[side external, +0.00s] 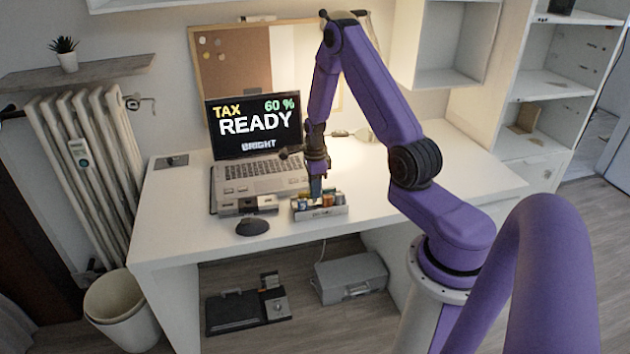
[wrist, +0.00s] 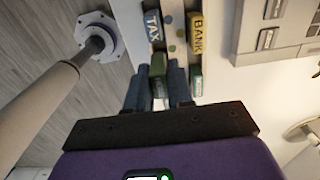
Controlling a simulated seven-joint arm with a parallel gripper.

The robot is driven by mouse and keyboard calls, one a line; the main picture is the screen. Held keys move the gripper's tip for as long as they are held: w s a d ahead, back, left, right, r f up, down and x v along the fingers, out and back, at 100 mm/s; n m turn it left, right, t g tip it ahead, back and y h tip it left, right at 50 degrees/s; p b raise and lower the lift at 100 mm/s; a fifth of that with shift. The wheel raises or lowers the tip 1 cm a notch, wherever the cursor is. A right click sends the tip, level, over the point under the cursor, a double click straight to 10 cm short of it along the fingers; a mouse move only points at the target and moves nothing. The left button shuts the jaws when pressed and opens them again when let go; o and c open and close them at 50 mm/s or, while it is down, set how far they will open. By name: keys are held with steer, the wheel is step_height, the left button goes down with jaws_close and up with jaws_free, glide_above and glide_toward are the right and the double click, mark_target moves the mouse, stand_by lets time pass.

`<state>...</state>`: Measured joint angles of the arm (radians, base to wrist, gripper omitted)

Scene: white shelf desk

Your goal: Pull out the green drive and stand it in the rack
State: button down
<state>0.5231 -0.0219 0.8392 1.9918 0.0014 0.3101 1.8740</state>
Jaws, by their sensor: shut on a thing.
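My gripper (side external: 316,192) points down over the grey rack (side external: 322,213) on the desk, in front of the laptop. In the wrist view my gripper (wrist: 159,72) is shut with its two blue-grey fingers on either side of a green drive (wrist: 157,64). The rack also shows there (wrist: 172,8), with a blue TAX drive (wrist: 153,24), a yellow BANK drive (wrist: 197,34) and another green labelled piece (wrist: 196,80). The fingers hide part of the held drive. I cannot tell whether its lower end touches the rack.
A grey dock (side external: 248,206) sits left of the rack, in front of the open laptop (side external: 262,178). A black mouse (side external: 253,227) lies near the desk's front edge. The desk (side external: 430,185) is clear to the right.

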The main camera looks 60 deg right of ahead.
mark_target(315, 200)
steer(key=shift+f, duration=0.55)
steer(key=shift+f, duration=2)
stand_by(1.5)
steer(key=c, duration=0.9)
jaws_free()
step_height(315, 200, up, 18)
steer(key=shift+f, duration=0.25)
